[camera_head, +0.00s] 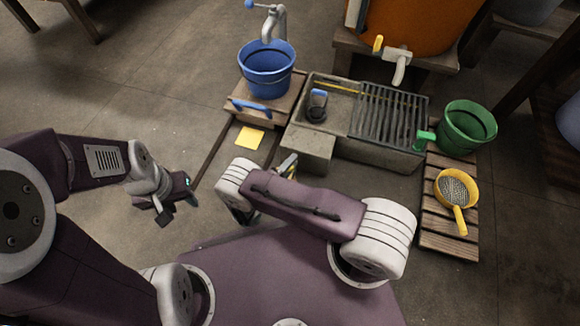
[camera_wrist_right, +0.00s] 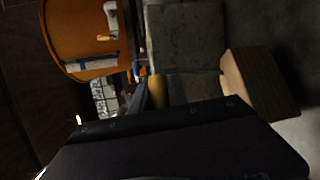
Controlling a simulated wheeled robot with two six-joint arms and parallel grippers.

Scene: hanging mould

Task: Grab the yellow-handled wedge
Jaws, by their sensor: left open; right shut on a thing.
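The yellow-handled wedge shows only in part: its rounded yellow handle (camera_wrist_right: 157,91) stands up at my right gripper (camera_wrist_right: 150,98) in the right wrist view. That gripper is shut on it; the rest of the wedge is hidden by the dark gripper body. In the head view my right gripper (camera_head: 288,166) is mostly behind my forearm, just in front of the stone trough's lower left block. A small yellowish patch shows there. My left gripper (camera_head: 178,208) is open and empty over bare floor at the left.
A stone trough (camera_head: 335,148) with a grate (camera_head: 388,110) stands ahead. A blue bucket (camera_head: 267,70) is at its left, a green bucket (camera_head: 467,128) and yellow strainer (camera_head: 456,188) at its right. A yellow square (camera_head: 249,138) lies left of the trough. Floor at left is clear.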

